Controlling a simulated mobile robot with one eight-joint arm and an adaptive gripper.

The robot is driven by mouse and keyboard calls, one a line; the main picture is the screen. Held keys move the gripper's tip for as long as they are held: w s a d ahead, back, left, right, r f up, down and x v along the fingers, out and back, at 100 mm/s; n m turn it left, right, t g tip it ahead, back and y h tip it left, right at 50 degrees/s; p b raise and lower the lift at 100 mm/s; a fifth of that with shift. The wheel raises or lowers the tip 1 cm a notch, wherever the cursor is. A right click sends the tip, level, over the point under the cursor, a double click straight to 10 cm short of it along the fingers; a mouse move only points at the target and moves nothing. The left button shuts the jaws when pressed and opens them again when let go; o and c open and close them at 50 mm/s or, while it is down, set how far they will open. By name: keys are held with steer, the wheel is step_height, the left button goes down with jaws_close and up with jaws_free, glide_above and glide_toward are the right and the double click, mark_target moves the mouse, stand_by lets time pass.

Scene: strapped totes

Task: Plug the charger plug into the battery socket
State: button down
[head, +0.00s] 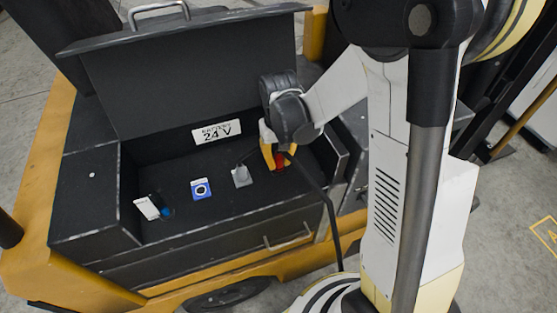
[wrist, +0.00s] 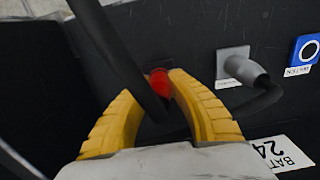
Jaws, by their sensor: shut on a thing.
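My gripper (head: 268,150) is down inside the open battery compartment, at its right end. In the wrist view its yellow fingers (wrist: 163,112) are closed around the end of a thick black cable (wrist: 112,58), where the charger plug is mostly hidden. A red part (wrist: 160,83) shows between the fingertips, and also just below the gripper in the head view (head: 280,161). I cannot tell whether this red part is the plug or the battery socket, or whether the two touch. A grey connector (head: 241,176) with its own dark cable is beside the gripper; the wrist view shows it too (wrist: 235,64).
A blue-framed round fitting (head: 201,189) and a white-labelled piece (head: 147,208) lie farther left in the compartment. A "BATTERY 24 V" label (head: 216,131) is on the back wall. The lid (head: 200,70) stands open behind. The front wall and right side wall bound the space.

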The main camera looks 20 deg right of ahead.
steer(key=shift+f+b, duration=0.3)
steer(key=shift+f, duration=0.1)
steer(key=c, duration=1.3)
jaws_free()
steer(key=shift+o, duration=0.2)
step_height(320, 180, up, 12)
steer(key=shift+r, duration=0.1)
